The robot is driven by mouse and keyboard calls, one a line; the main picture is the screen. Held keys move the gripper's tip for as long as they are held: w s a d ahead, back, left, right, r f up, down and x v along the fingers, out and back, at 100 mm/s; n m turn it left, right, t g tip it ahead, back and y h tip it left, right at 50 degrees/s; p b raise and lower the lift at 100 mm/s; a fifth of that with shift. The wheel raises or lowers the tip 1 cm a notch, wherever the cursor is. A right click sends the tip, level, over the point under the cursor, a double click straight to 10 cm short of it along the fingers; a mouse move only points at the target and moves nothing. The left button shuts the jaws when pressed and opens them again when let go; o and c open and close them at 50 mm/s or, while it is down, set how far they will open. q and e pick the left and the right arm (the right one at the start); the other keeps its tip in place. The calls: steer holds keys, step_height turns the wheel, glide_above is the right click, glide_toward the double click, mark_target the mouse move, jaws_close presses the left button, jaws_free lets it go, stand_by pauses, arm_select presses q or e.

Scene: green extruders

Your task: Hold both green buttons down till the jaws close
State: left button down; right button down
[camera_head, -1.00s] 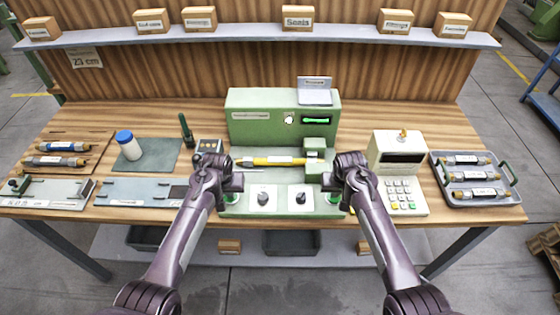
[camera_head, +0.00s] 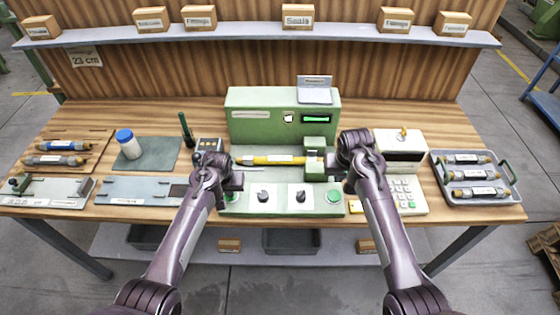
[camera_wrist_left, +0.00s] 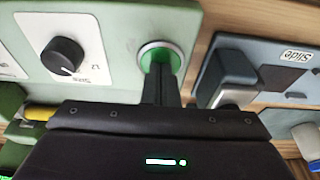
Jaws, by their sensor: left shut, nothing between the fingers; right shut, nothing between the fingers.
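The green crimping machine (camera_head: 260,100) stands mid-table with a yellow hose (camera_head: 270,160) lying across it into the green block (camera_head: 316,145) on its right. The right green button (camera_head: 334,197) is uncovered at the front right corner. My right gripper (camera_head: 335,172) is shut and empty, above and behind that button, apart from it. The left green button (camera_head: 230,197) is at the front left corner. My left gripper (camera_head: 233,184) is shut and empty over it. In the left wrist view the fingertips overlap the left green button (camera_wrist_left: 160,55); I cannot tell whether it is pressed.
Two black knobs (camera_head: 300,196) sit on white panels between the buttons. A keypad device (camera_head: 401,150) stands close right of my right gripper. A tray (camera_head: 505,195) of hose pieces is at far right. A blue-grey fixture (camera_head: 135,192) and a white bottle (camera_head: 129,146) are left.

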arm_select(q)
steer(key=shift+s, duration=0.1)
steer(key=w+v, duration=0.2)
steer(key=v, duration=0.5)
steer(key=shift+r, duration=0.6)
